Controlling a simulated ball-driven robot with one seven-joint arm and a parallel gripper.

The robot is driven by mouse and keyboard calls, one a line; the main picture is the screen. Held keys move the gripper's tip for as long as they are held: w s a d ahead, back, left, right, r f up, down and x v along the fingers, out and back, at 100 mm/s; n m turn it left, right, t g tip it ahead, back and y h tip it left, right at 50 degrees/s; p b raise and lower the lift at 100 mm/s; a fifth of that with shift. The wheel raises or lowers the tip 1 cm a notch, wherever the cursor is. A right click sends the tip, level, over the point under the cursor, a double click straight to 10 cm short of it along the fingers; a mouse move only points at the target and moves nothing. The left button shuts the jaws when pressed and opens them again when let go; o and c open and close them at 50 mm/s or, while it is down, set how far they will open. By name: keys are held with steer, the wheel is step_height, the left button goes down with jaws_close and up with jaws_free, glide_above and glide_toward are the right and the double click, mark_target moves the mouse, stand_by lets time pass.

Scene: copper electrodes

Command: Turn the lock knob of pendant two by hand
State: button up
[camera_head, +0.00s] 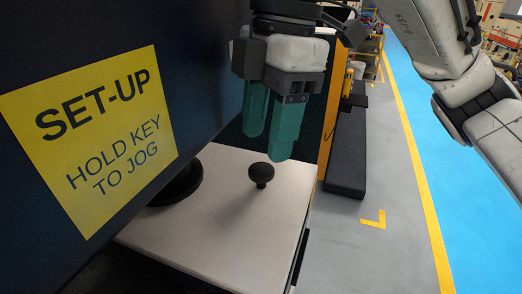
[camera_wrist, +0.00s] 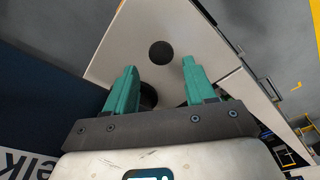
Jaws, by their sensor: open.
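A small black round knob (camera_head: 261,174) stands on a short stem on the white cabinet top (camera_head: 225,225) in the head view. It also shows in the wrist view as a black disc (camera_wrist: 161,53), beyond and between the fingertips. My gripper (camera_head: 270,140) has green fingers pointing down, above the cabinet top and apart from the knob. In the wrist view its two fingers (camera_wrist: 160,66) are spread with nothing between them. No marking on the knob can be read.
A dark panel with a yellow "SET-UP, HOLD KEY TO JOG" sign (camera_head: 95,135) fills the left, close to my gripper. A round black base (camera_head: 178,187) sits on the cabinet beside the panel. Grey floor (camera_head: 385,190) is clear at right.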

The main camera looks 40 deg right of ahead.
mark_target(262, 168)
steer(key=shift+a+f, duration=0.15)
steer(key=shift+f, duration=0.75)
steer(key=shift+a+f, duration=0.15)
steer(key=shift+f, duration=0.75)
steer(key=shift+s+f, duration=0.1)
steer(key=shift+f, duration=0.2)
steer(key=shift+c, duration=0.4)
steer(key=c, duration=0.7)
